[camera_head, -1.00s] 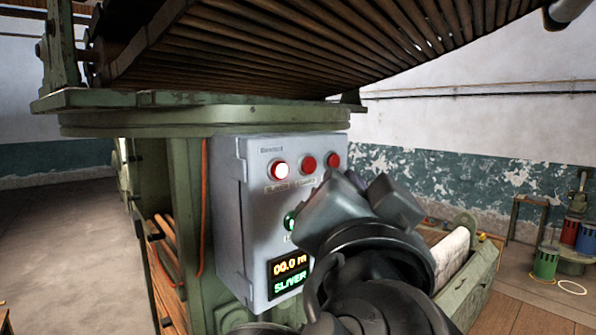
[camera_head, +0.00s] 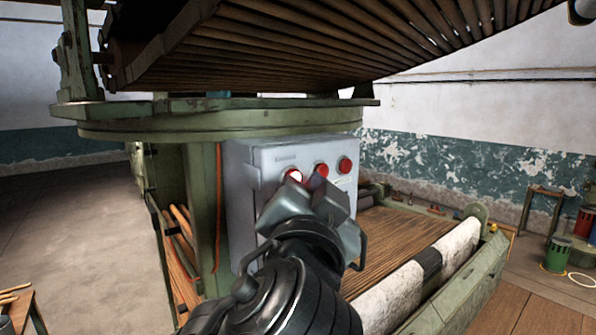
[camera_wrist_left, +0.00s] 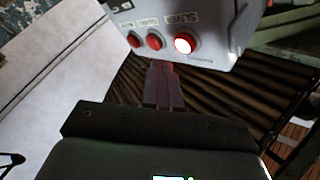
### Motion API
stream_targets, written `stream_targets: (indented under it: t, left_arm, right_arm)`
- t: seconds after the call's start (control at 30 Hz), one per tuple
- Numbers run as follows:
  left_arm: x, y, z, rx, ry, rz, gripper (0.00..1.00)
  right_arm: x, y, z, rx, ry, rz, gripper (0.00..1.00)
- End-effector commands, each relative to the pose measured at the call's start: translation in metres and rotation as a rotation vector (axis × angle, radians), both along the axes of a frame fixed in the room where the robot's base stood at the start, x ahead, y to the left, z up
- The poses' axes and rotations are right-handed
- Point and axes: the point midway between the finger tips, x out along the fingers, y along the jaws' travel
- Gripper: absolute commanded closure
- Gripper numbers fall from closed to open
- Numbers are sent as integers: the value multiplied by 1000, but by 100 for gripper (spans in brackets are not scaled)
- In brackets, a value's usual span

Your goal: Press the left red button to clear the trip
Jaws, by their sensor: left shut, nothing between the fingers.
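My left gripper (camera_head: 316,184) is shut and empty, in front of the box just below the left and middle buttons. In the left wrist view the lit button (camera_wrist_left: 184,43) is labelled SLIVER, and the closed fingertips (camera_wrist_left: 162,68) show near it and the middle button (camera_wrist_left: 154,41). Contact cannot be made out. My right gripper is out of view.
The box is on a green machine frame (camera_head: 205,125) with a slatted wooden apron (camera_head: 330,35) overhead. A slatted bed (camera_head: 400,235) and a pale roller (camera_head: 395,295) lie to the right. My arm hides the box's lower display.

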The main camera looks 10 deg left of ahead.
Motion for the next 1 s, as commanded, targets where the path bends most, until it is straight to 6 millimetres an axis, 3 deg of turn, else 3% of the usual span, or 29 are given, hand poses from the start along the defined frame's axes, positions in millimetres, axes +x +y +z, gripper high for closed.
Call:
stream_targets:
  t: [1.0]
  left_arm:
    - [8, 8, 0, 1, 0, 0, 100]
  right_arm:
    - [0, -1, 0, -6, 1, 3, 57]
